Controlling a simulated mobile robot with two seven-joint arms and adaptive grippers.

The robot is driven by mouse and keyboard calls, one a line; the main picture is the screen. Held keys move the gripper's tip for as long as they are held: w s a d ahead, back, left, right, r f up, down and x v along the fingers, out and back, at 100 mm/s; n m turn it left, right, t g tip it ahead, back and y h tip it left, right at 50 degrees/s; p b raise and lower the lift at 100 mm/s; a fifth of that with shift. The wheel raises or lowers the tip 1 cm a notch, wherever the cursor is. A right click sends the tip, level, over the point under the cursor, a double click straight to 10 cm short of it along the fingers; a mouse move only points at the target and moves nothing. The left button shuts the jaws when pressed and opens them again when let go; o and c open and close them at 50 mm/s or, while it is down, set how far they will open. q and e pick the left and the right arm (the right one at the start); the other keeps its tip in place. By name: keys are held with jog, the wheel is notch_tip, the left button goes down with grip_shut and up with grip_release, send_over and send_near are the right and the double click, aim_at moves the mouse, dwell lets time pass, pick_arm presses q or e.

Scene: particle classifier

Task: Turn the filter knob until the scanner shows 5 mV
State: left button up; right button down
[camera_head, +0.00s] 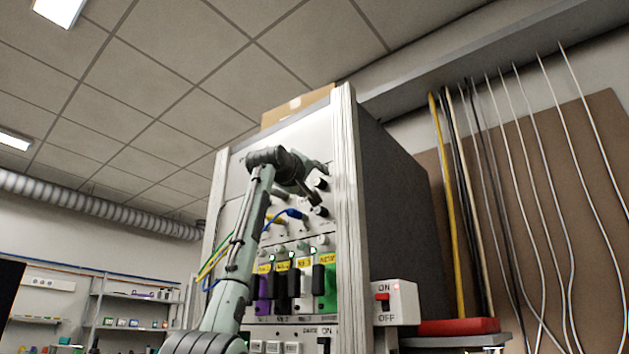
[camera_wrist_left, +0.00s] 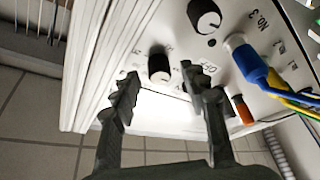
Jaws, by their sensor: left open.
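The white instrument rack (camera_head: 349,200) stands ahead with knobs on its upper panel. My left gripper (camera_head: 308,178) reaches that panel from the left, near an upper black-and-white knob (camera_head: 318,183) and a lower one (camera_head: 320,211). In the left wrist view my left gripper (camera_wrist_left: 161,78) is open, its dark fingers on either side of a small black-and-white knob (camera_wrist_left: 158,66); contact cannot be told. A larger knob (camera_wrist_left: 204,16) is beyond it. I cannot read which is the filter knob. No scanner reading is legible. My right gripper is not in view.
Coloured modules (camera_head: 325,285) fill the lower rack. An ON/OFF switch box (camera_head: 397,302) is right of the rack. Cables hang on a brown board (camera_head: 590,150).

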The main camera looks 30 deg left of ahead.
pick_arm(q)
grip_shut()
jog(key=shift+m, duration=0.3)
jog(key=m+h, duration=0.1)
jog(key=m, duration=0.1)
jog(key=m+t+h, duration=0.1)
jog(key=m, duration=0.1)
jog(key=shift+a+f+m+h, duration=0.1)
jog(key=shift+a+m+h, duration=0.1)
jog(key=shift+m+h, duration=0.1)
jog(key=shift+a+m+t+h, duration=0.15)
jog(key=shift+m+h, duration=0.5)
jog(key=shift+m, duration=0.6)
jog(key=shift+d+m+t+h, duration=0.15)
jog(key=shift+m+h, duration=0.45)
jog(key=shift+m, duration=0.6)
jog(key=shift+a+m+t+h, duration=0.2)
jog(key=shift+m+h, duration=0.45)
jog(key=shift+m, duration=0.6)
grip_release()
